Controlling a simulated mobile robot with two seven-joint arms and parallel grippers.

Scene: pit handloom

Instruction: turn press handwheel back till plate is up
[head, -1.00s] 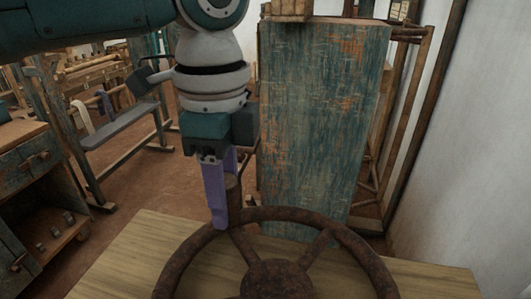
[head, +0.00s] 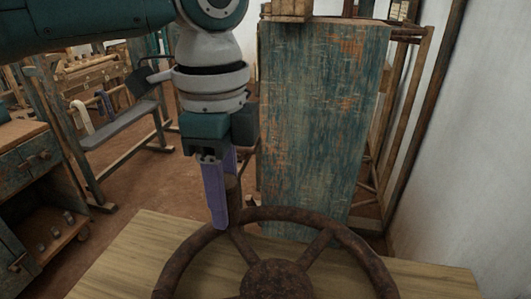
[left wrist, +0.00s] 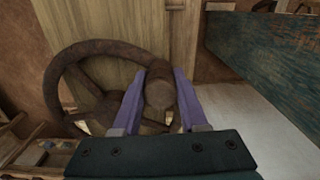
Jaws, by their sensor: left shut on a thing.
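The press handwheel (head: 277,278) is a rusty brown spoked wheel at the bottom of the head view, over a pale wooden board; its near part is cut off by the frame edge. It also shows in the left wrist view (left wrist: 75,68). An upright handle knob (head: 233,188) stands on its rim. My left gripper (head: 222,205), with purple fingers, is shut on this handle; in the left wrist view the fingers lie on both sides of the handle (left wrist: 159,92). The press plate cannot be made out. My right gripper is not in view.
A worn blue-green cabinet (head: 320,120) stands just behind the wheel. A white wall (head: 470,130) is at the right. A worn bench with shelves (head: 35,190) stands at the left, and a loom frame with a plank (head: 120,125) behind it. Brown floor between them is open.

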